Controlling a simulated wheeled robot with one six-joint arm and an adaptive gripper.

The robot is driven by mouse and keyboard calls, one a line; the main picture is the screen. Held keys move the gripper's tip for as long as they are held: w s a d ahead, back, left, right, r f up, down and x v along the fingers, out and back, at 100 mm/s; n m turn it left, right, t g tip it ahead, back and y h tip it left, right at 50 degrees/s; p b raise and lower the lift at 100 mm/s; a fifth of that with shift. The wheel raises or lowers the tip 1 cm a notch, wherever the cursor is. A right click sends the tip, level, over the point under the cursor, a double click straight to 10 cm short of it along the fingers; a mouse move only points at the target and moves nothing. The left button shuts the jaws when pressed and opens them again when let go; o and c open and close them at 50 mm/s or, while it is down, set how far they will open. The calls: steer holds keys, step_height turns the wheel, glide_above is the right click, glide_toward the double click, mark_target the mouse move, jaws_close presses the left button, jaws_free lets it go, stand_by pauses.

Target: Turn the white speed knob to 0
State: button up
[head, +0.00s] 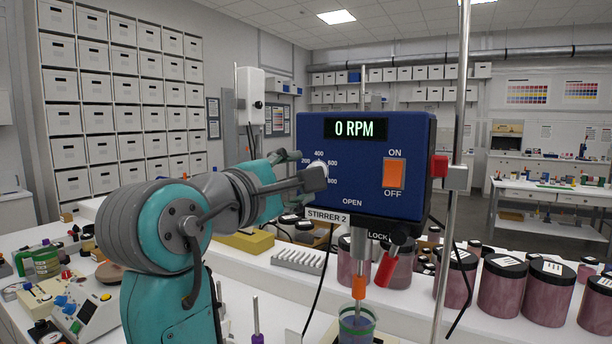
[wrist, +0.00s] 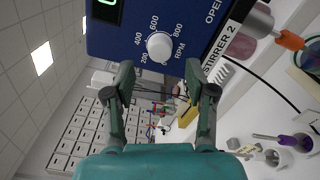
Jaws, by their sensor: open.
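The white speed knob (wrist: 160,46) sits on the front of the blue stirrer box (head: 365,195), inside a printed RPM scale marked 200 to 800. Its pointer mark is too small to read. In the head view the knob (head: 321,168) is partly hidden by my gripper (head: 304,168). The display (head: 354,128) reads 0 RPM. My gripper is open and empty, and its fingers point at the panel. In the wrist view the knob shows just beyond the gap between the fingertips (wrist: 160,74), and neither finger is closed on it.
An orange ON/OFF switch (head: 394,173) is right of the knob. A red-handled lock lever (head: 388,268) hangs below the box. A metal stand rod (head: 459,130) rises at the right. Several pigment jars (head: 502,284) stand along the bench at right.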

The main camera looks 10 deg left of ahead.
steer(key=v, duration=0.7)
steer(key=shift+s, duration=0.25)
steer(key=shift+a, duration=0.1)
